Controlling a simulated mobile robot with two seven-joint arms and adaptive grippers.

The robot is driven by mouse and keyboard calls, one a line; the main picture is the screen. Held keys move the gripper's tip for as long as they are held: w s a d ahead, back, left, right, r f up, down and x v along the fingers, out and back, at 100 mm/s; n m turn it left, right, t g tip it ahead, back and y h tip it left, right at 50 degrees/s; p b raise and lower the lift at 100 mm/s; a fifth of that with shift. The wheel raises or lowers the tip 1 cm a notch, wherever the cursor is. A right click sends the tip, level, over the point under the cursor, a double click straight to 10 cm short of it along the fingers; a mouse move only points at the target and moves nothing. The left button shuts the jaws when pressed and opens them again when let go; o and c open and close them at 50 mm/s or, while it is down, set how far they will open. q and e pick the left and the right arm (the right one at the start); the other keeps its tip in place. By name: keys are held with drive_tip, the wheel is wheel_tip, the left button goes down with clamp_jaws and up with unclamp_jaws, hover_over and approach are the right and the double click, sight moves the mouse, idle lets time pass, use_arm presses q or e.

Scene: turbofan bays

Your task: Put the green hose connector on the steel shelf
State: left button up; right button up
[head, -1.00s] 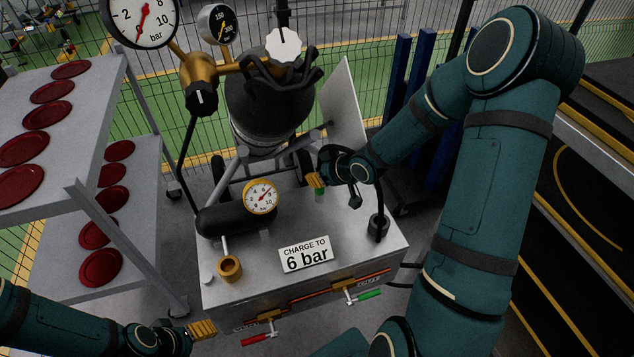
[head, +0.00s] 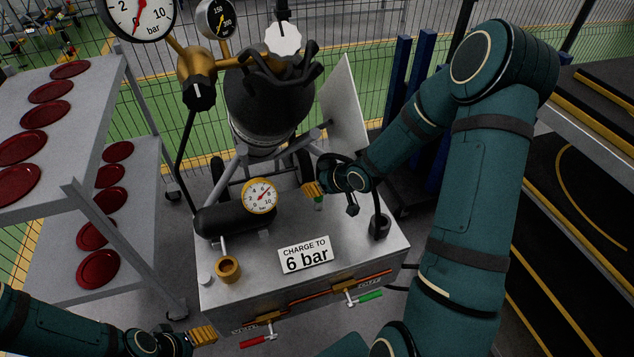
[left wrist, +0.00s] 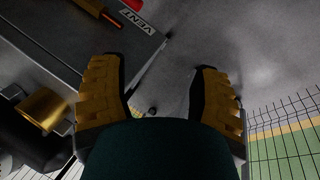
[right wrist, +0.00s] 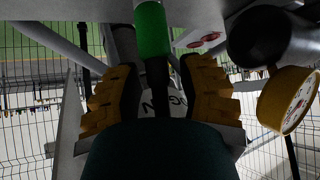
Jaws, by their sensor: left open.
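The green hose connector (right wrist: 152,32) shows in the right wrist view as a green cylinder with a dark part running between the fingers. In the head view its green end (head: 319,203) points down, just below my right gripper (head: 313,189). My right fingers are partly closed around the dark part, above the grey bench top. My left gripper (head: 203,336) is open and empty near the bench's front left corner; it also shows in the left wrist view (left wrist: 160,85). A grey metal shelf unit (head: 88,138), probably the steel shelf, stands at the left.
Red discs lie on both shelf levels. The bench (head: 360,252) carries a yellow-rimmed gauge (head: 260,195), a brass cup (head: 229,267), a "6 bar" sign (head: 305,255) and a dark post (head: 380,226). Red and green handles jut from its front. A dark cylinder stands behind.

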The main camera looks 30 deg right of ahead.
drive_tip(key=shift+r, duration=0.2)
use_arm(q)
drive_tip(key=shift+t, duration=0.3)
drive_tip(key=r+p, duration=0.1)
drive_tip(key=w+r+p, duration=0.1)
drive_tip(key=r+p, duration=0.3)
drive_tip(key=shift+w+a, duration=0.15)
drive_tip(key=shift+w, duration=0.15)
use_arm(e)
drive_tip(key=v, duration=1.2)
use_arm(q)
drive_tip(key=shift+f, duration=0.1)
use_arm(e)
drive_tip(key=shift+f, duration=0.15)
